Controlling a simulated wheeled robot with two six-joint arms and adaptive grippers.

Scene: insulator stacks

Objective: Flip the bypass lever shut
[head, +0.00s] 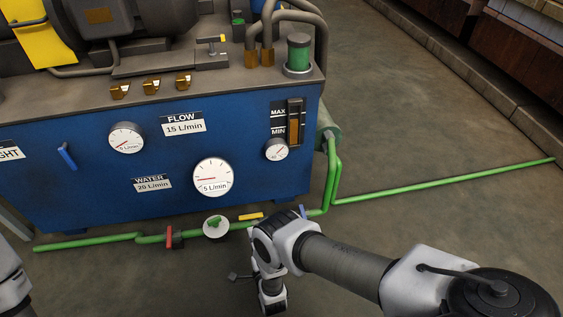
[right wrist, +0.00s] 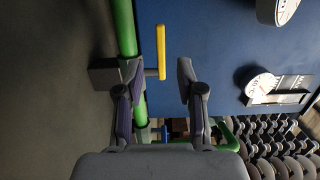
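A yellow lever (head: 250,216) sits on the green pipe (head: 100,242) along the foot of the blue cabinet. No label naming it as the bypass shows. Its bar runs about parallel to the pipe. In the right wrist view the yellow lever (right wrist: 161,52) stands on a short stem by a grey block (right wrist: 104,74) on the pipe. My right gripper (right wrist: 159,70) is open, with the lever just ahead, between the lines of its fingers.
Other handles are close: a red one (head: 169,237), a white-and-green wheel (head: 216,227), a blue lever (head: 302,211) right of my wrist, and another blue lever (head: 66,156) on the cabinet (head: 85,195). Gauges cover the cabinet face. The floor in front is clear.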

